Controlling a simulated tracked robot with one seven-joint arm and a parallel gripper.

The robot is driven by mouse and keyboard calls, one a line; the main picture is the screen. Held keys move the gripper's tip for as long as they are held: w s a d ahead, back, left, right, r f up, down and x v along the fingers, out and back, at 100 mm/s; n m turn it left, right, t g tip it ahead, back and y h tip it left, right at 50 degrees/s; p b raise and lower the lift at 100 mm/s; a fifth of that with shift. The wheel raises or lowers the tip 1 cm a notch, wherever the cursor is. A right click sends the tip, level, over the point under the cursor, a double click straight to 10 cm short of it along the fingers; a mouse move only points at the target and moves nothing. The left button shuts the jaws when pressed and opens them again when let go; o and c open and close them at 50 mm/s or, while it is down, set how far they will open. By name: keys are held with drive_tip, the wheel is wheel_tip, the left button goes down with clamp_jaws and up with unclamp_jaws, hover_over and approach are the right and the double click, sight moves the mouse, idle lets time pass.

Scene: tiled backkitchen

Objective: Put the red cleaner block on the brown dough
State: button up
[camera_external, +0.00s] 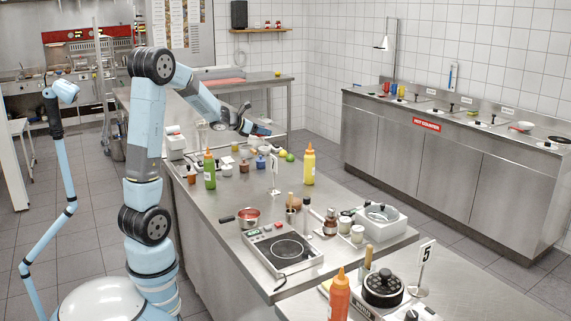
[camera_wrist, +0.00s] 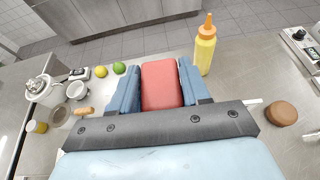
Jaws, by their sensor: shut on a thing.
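The red cleaner block (camera_wrist: 161,86) is held between the two blue fingers of my gripper (camera_wrist: 161,88) in the wrist view. The fingers are closed on its left and right sides. The brown dough (camera_wrist: 281,113) is a round, flat-topped lump on the steel counter, at the right of the wrist view and apart from the block. In the external view my gripper (camera_external: 257,129) is raised above the far part of the counter, and the block is too small to make out there.
A lime (camera_wrist: 119,68), a lemon and white cups lie to the left. A green bottle (camera_external: 209,170), red pot (camera_external: 249,217) and hot plate (camera_external: 283,249) share the counter (camera_external: 219,206).

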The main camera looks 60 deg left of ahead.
drive_tip(key=s+d+m+g+h, duration=0.2)
drive_tip(key=s+d+m+h, duration=0.4)
drive_tip(key=d, duration=0.7)
drive_tip(key=s+d+m+g+h, duration=0.25)
drive_tip(key=s+d, duration=0.65)
drive_tip(key=d, duration=0.5)
hover_over(294, 204)
drive_tip(key=a, duration=0.3)
drive_tip(key=shift+h, duration=0.25)
drive_tip(key=f, duration=1.4)
drive_tip(key=shift+w+d, duration=0.15)
drive_tip(key=shift+w, duration=0.1)
drive_tip(key=shift+w+f, duration=0.5)
drive_tip(key=shift+f, duration=0.15)
drive_tip(key=shift+w+f+t, duration=0.1)
drive_tip(key=shift+f+t, duration=0.15)
drive_tip(key=shift+f, duration=1.3)
drive_tip(key=shift+f, duration=0.15)
